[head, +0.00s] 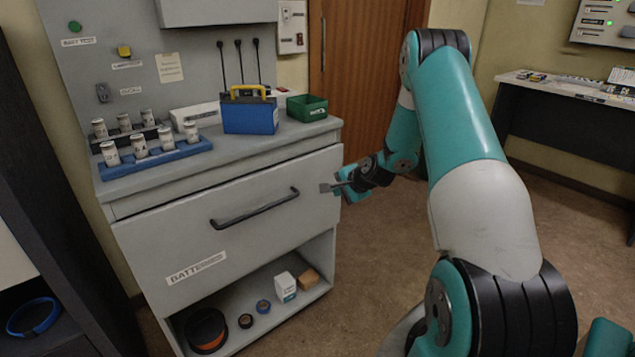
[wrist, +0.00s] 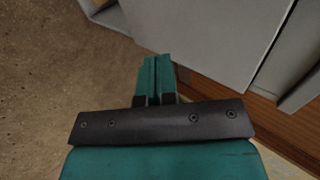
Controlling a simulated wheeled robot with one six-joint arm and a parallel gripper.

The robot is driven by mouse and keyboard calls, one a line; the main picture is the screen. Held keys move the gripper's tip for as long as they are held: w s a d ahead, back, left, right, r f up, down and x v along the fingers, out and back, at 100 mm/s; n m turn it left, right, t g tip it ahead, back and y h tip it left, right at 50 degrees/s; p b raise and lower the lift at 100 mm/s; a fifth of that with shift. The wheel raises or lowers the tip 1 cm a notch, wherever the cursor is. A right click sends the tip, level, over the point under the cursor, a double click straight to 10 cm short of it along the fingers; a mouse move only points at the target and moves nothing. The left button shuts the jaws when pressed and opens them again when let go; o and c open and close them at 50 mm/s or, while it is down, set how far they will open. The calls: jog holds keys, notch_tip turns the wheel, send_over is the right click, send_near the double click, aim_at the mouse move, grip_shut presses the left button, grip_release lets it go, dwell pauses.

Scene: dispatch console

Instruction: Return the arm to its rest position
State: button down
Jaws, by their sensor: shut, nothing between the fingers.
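My arm reaches forward on the right side of the head view, bent at the elbow, with its forearm hanging down toward the cabinet. My gripper (head: 330,187) is at the right end of the cabinet's closed drawer (head: 240,215), near but to the right of the black handle (head: 255,208). In the wrist view my gripper's fingers (wrist: 155,75) are together with nothing between them. The grey cabinet (wrist: 215,35) stands beside them, and whether they touch it I cannot tell.
The cabinet top holds a blue battery box (head: 249,115), a green bin (head: 307,107) and a blue rack (head: 155,158) with several cells. An open shelf (head: 240,325) lies below the drawer. A dark desk (head: 570,130) stands far right. The floor (head: 370,270) between is clear.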

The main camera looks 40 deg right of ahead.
jog(key=shift+a+r, duration=0.1)
jog(key=s+a+r+n+g+y+p, duration=0.25)
jog(key=a+r+n, duration=0.35)
jog(key=a+r, duration=0.7)
jog(key=s+a+r+n+g+y+p, duration=0.25)
jog(key=a+r+n, duration=0.5)
jog(key=a, duration=0.85)
jog(key=s+a+r+n+g+p, duration=0.1)
jog(key=s+a+r+n, duration=0.2)
jog(key=s, duration=0.5)
jog(key=s+a+r+n+g+p, duration=0.1)
jog(key=s+a+r+n, duration=0.3)
jog(key=s, duration=0.5)
jog(key=s+a+r+n+g+p, duration=0.2)
jog(key=s+a+r+n, duration=0.2)
jog(key=s, duration=0.4)
jog(key=shift+s+a+n, duration=0.35)
jog(key=shift+a+n, duration=0.2)
jog(key=shift+a, duration=0.5)
jog(key=shift+r, duration=0.1)
